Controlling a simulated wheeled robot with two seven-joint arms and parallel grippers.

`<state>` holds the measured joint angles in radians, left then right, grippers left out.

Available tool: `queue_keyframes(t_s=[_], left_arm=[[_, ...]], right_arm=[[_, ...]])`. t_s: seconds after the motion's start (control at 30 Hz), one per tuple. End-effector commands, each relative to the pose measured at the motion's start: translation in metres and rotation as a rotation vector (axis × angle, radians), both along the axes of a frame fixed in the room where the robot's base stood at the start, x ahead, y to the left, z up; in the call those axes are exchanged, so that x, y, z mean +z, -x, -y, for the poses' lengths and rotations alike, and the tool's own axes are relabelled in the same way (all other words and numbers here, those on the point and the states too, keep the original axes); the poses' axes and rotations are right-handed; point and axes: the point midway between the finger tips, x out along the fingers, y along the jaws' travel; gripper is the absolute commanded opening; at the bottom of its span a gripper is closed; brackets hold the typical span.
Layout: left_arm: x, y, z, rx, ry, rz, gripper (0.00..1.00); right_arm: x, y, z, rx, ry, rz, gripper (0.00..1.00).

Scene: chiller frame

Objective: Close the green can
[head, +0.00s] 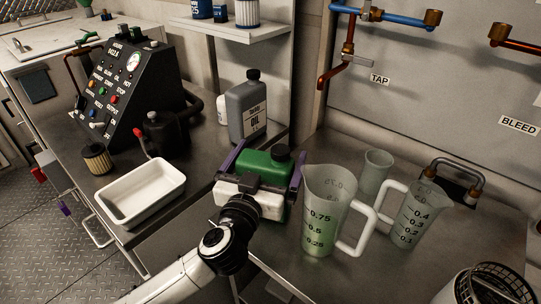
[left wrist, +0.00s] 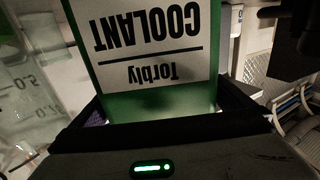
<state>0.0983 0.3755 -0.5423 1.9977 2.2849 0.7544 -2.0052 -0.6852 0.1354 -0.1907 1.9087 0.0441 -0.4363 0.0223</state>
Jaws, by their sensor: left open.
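I cannot tell whether that cap is fully tight. My left gripper (head: 270,157) is open, with one purple-edged finger on each side of the can. In the left wrist view the can's green body (left wrist: 160,103) and white "Torbly COOLANT" label, upside down, fill the space ahead of the palm. The palm hides the can's lower part in the head view. I cannot tell whether the fingers touch it. My right gripper is not in view.
A clear measuring jug (head: 330,205) stands close to the right of the can, with a smaller jug (head: 413,215) and a cup (head: 376,172) beyond. A grey oil bottle (head: 248,108) stands behind. A white tray (head: 142,192) lies at left.

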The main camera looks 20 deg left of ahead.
Motion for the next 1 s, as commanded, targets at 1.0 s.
queue_keyframes(t_s=[1.0], left_arm=[[0.000, 0.114, 0.005, 0.000, 0.001, -0.002, 1.00]], right_arm=[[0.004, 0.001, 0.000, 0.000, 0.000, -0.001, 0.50]])
